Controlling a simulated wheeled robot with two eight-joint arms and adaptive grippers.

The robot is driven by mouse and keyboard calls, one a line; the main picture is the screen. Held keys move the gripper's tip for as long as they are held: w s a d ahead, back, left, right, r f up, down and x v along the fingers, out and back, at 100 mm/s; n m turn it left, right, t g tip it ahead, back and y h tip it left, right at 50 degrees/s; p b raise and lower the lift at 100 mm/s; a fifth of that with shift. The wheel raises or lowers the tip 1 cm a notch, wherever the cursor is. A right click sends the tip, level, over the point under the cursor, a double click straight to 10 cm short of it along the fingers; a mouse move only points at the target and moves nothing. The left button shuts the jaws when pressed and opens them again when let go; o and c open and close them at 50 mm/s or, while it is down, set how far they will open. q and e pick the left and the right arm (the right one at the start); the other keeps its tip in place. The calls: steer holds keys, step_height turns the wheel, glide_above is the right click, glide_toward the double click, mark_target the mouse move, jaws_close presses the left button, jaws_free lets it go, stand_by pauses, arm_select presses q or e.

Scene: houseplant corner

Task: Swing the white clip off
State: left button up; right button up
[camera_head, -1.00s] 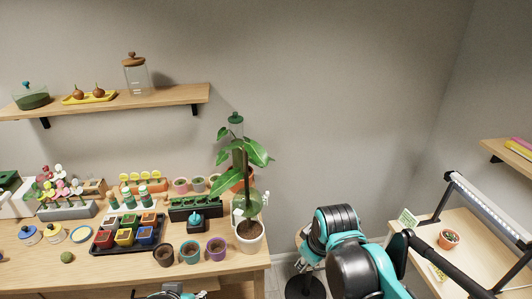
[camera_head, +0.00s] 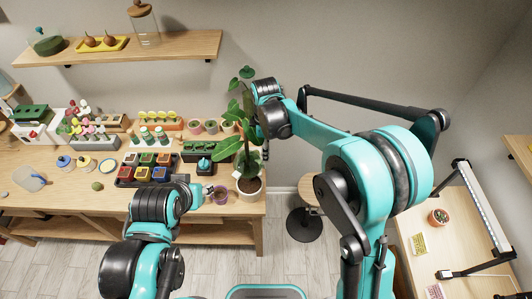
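The tall leafy plant (camera_head: 229,147) stands in a white pot (camera_head: 249,190) at the right end of the wooden bench. A small white piece (camera_head: 236,174) shows at the left of its stem, just above the pot; it may be the white clip, but it is too small to tell. My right gripper (camera_head: 265,150) points down at the right side of the plant's stem and leaves, and its fingers are too small and dark to read. My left gripper (camera_head: 208,192) is low at the bench's front edge, left of the white pot, mostly hidden behind its own wrist.
Several small pots and a dark tray of coloured pots (camera_head: 147,169) crowd the bench (camera_head: 60,196) left of the plant. A wall shelf (camera_head: 140,49) holds a glass jar (camera_head: 144,25). A round stool (camera_head: 309,192) stands right of the bench. A side table (camera_head: 455,232) is at the right.

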step_height(320, 180, down, 3)
steer(key=shift+w+d+r, duration=0.1)
steer(key=shift+w+r, duration=0.05)
steer(key=shift+r, duration=0.05)
steer(key=shift+f, duration=0.45)
jaws_close()
